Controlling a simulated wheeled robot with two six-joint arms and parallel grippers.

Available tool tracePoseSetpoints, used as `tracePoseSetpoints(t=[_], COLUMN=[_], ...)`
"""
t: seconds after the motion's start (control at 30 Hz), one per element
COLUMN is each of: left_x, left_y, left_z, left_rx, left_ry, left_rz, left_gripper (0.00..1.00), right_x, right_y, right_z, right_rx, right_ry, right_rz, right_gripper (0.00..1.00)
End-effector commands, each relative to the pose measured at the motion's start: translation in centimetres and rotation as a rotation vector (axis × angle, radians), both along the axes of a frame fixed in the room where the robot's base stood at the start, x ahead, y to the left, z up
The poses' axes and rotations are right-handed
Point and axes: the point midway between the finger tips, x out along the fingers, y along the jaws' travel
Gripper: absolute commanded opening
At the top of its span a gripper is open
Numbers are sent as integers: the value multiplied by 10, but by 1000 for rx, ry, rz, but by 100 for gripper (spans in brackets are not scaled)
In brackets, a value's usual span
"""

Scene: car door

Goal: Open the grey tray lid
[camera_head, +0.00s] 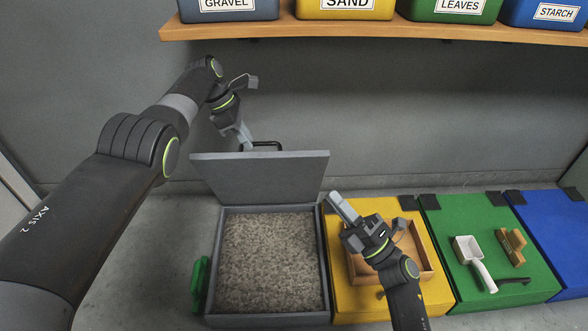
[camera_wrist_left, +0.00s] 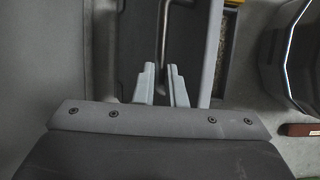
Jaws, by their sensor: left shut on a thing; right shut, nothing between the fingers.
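The grey tray (camera_head: 213,270) is full of gravel-like grains. Its grey lid (camera_head: 262,178) stands raised and tilted at the tray's back edge, leaving the grains uncovered. A dark bar handle (camera_head: 268,144) shows above the lid's upper edge. My left gripper (camera_head: 247,144) is shut on the handle; in the left wrist view its fingers (camera_wrist_left: 160,88) are on either side of the dark handle bar (camera_wrist_left: 167,45). My right gripper (camera_head: 338,204) is shut and empty, above the yellow lid beside the grey tray.
A yellow lid (camera_head: 343,303) carries a wooden tray (camera_head: 424,262). A green lid (camera_head: 440,225) holds a white scoop (camera_head: 469,252) and a wooden brush (camera_head: 511,247). A blue lid (camera_head: 565,235) is at far right. A shelf (camera_head: 400,31) with labelled bins runs above.

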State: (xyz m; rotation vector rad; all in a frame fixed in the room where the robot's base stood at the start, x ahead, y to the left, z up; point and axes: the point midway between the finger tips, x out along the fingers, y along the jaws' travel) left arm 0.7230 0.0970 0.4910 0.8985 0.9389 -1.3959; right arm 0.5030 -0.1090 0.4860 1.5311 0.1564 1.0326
Motion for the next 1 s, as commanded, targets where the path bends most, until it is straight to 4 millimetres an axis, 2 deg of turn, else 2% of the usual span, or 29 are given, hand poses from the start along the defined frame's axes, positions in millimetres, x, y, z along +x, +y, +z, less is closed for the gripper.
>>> tracePoseSetpoints(t=[0.03,0.1,0.2,0.33,0.57,0.9,1.0], left_x=[-1,-1,0,0,0,0,0], left_y=[2,2,2,2,2,2,2], left_z=[-3,-3,-3,-3,-3,-3,-3], left_rx=[3,3,3,3,4,4,4], left_ry=[4,4,3,4,4,4,4], left_rz=[4,4,4,4,4,4,4], left_gripper=[0,0,0,0,0,0,0], right_x=[10,19,27,33,51,98,112], right_y=[4,9,12,15,35,87,86], right_z=[-18,-38,-60,-72,-66,-45,-39], right_rx=[-63,-140,-220,-273,-280,-279,-283], right_ry=[16,30,43,50,49,50,49], right_rz=[-13,-28,-39,-46,-46,-45,-47], right_gripper=[0,0,0,0,0,0,0])
